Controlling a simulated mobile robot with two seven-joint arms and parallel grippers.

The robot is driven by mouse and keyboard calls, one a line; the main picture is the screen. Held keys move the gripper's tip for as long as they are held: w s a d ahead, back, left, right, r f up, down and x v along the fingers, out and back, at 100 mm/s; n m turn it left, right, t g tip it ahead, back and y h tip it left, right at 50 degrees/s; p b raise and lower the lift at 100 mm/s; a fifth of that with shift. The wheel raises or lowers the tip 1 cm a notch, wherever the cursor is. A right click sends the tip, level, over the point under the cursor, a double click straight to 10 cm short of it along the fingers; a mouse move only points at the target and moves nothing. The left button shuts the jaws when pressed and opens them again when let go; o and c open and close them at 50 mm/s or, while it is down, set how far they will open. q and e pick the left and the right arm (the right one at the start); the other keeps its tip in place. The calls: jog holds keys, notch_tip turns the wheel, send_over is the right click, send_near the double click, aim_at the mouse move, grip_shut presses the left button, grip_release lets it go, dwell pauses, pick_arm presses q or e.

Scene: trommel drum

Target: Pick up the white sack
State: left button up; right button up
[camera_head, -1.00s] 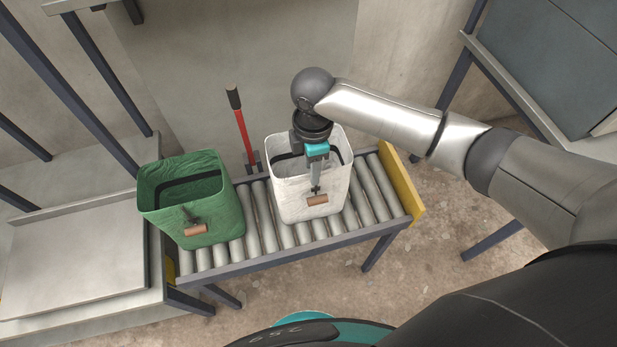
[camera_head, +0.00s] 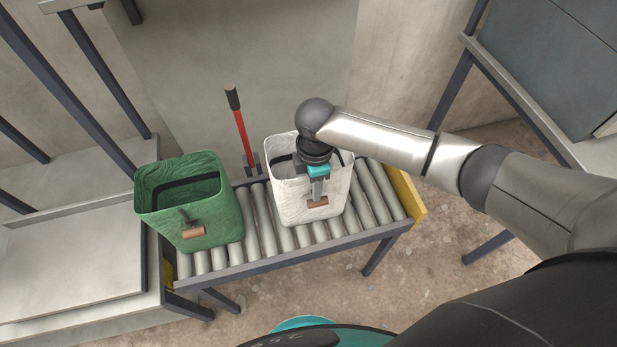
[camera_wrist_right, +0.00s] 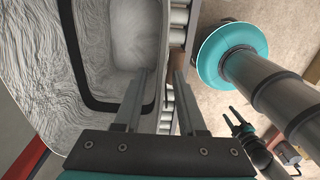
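The white sack (camera_head: 291,199) stands upright, open-topped, on a roller conveyor. A brown handle (camera_head: 317,203) hangs on its front wall. My right gripper (camera_head: 318,194) points down at this front wall, just above the handle. In the right wrist view my right gripper (camera_wrist_right: 160,92) has its two fingers apart, one on the sack's inner side and one beyond the rim, near the brown handle (camera_wrist_right: 175,68). The sack's pale, creased inside (camera_wrist_right: 125,38) fills the left of that view. A small dark forked part (camera_wrist_right: 240,122), probably my left gripper, shows at the lower right.
A green sack (camera_head: 217,217) with a similar handle stands to the left on the roller conveyor (camera_head: 265,222). A red lever (camera_head: 242,132) with a black grip rises behind, between the sacks. A yellow end plate (camera_head: 408,195) closes the conveyor's right end, with free rollers before it.

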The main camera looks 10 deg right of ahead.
jog(key=shift+f, duration=0.25)
dwell(0.3)
grip_shut()
dwell(1.3)
